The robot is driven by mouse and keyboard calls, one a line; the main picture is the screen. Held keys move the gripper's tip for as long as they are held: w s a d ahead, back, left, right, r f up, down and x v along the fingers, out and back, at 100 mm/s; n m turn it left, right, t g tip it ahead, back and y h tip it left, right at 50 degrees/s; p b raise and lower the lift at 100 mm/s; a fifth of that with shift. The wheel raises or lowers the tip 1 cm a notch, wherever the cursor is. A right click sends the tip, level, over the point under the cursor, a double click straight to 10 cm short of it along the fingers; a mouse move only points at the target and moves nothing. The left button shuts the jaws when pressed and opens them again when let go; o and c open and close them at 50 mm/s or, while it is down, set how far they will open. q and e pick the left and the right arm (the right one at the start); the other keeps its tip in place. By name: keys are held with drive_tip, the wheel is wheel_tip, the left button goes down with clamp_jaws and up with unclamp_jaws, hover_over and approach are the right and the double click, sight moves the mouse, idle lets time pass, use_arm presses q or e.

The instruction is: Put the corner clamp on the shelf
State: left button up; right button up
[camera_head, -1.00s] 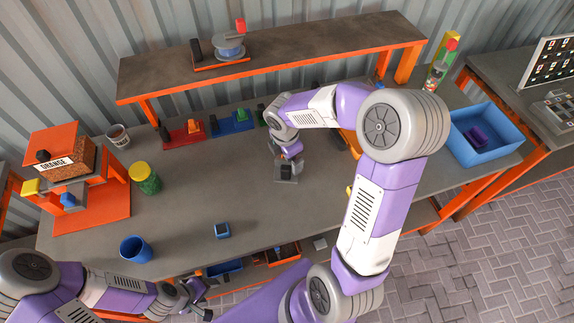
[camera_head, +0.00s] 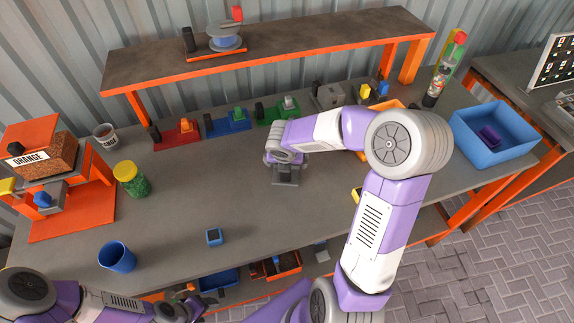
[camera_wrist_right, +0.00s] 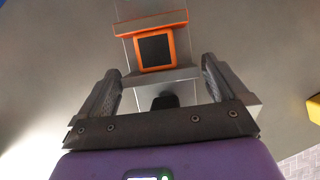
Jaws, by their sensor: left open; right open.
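I cannot tell for sure which thing is the corner clamp. In the right wrist view a grey piece with a dark, orange-framed square (camera_wrist_right: 155,50) and a black part lies ahead of and between the open fingers of my right gripper (camera_wrist_right: 160,88). I cannot tell whether the fingers touch it. In the head view my right gripper (camera_head: 286,176) is low over the middle of the bench (camera_head: 255,205), and the wrist covers much of what is below it. The long dark shelf (camera_head: 290,45) stands at the back. My left gripper (camera_head: 182,312) is open at the bottom edge, partly cut off.
A spool stand (camera_head: 220,45) occupies the shelf's left part; its right is clear. Red (camera_head: 178,138), blue (camera_head: 228,122) and green (camera_head: 276,110) fixtures line the bench below. A blue bin (camera_head: 492,135) stands right.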

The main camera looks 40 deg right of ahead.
drive_tip(key=shift+w+d+f, duration=0.15)
drive_tip(key=shift+w+f, duration=0.1)
drive_tip(key=shift+f, duration=0.35)
drive_tip(key=shift+r, duration=0.1)
drive_tip(key=shift+c, duration=0.5)
drive_tip(key=c, duration=1.3)
